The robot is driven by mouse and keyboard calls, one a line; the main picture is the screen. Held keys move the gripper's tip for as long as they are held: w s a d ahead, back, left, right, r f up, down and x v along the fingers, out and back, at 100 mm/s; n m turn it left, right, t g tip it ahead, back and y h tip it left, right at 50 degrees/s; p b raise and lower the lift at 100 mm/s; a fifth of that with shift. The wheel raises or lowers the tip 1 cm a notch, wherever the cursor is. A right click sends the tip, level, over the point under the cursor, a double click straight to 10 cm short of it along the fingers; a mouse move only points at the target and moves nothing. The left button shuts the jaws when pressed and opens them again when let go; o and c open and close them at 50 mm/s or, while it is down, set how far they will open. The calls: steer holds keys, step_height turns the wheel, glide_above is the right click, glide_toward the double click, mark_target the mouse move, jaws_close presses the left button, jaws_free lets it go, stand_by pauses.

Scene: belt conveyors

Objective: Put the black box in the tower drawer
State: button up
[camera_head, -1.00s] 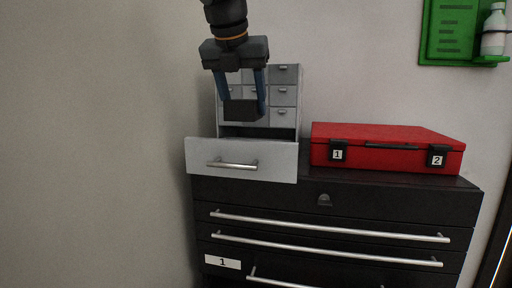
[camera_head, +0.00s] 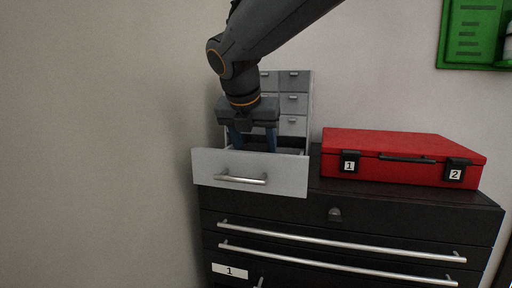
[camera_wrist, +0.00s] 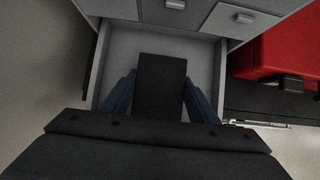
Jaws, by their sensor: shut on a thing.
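The tower (camera_head: 296,103) is a grey set of small drawers on top of a black cabinet. Its large bottom drawer (camera_head: 207,168) is pulled out. My gripper (camera_head: 253,146) points down into this open drawer, with its fingertips hidden behind the drawer front. In the wrist view the black box (camera_wrist: 161,84) is held between the two blue fingers of my gripper (camera_wrist: 160,100), over the pale drawer floor (camera_wrist: 118,58). I cannot tell whether the box touches the floor.
A red case (camera_head: 398,148) lies on the black cabinet (camera_head: 300,215), right of the tower. A green wall panel (camera_head: 470,35) hangs at the upper right. A plain wall is close on the left. The cabinet's long handles stick out at the front.

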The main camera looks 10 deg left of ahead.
steer(key=shift+f, duration=0.15)
steer(key=o, duration=1.2)
steer(key=shift+f, duration=0.1)
steer(key=b+v, duration=0.4)
steer(key=v, duration=0.8)
